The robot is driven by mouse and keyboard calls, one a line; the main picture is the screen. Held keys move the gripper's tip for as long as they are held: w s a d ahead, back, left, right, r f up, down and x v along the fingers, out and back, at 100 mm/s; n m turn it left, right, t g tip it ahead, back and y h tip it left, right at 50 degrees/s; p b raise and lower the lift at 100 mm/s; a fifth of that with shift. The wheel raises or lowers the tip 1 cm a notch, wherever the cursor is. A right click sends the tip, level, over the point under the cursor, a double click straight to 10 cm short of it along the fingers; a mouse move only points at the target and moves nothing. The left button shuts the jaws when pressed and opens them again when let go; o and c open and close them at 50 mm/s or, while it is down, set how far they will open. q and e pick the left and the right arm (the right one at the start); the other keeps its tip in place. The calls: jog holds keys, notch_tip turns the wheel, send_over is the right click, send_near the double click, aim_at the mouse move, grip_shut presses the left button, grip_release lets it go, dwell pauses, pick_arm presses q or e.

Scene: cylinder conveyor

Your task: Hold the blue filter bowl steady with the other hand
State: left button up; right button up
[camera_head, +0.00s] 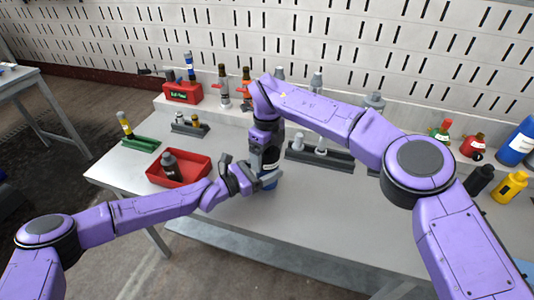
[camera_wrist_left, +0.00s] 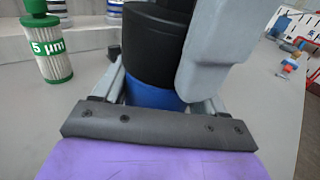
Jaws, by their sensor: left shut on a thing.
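The blue filter bowl (camera_head: 271,184) stands near the middle of the workbench, mostly hidden by my grippers. In the left wrist view its blue wall (camera_wrist_left: 152,95) shows between the fingers, below a wide black cylindrical part (camera_wrist_left: 160,45). My left gripper (camera_head: 266,179) reaches in low from the left and is shut on the bowl. My right gripper (camera_head: 267,162) points down from above, right over the bowl. Its fingertips are hidden, so I cannot tell whether it is open or shut.
A red tray (camera_head: 157,181) with a dark bottle (camera_head: 170,166) lies left of the bowl. A dark rack (camera_head: 320,158) stands to the right. A white cartridge with a green "5 µm" label (camera_wrist_left: 50,47) is near my left gripper. The front right bench is clear.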

jog(key=c, duration=0.8)
jog(key=m, duration=0.5)
jog(key=shift+m, duration=0.5)
jog(key=m, duration=0.3)
jog(key=shift+f+m, duration=0.1)
jog(key=shift+m, duration=1.4)
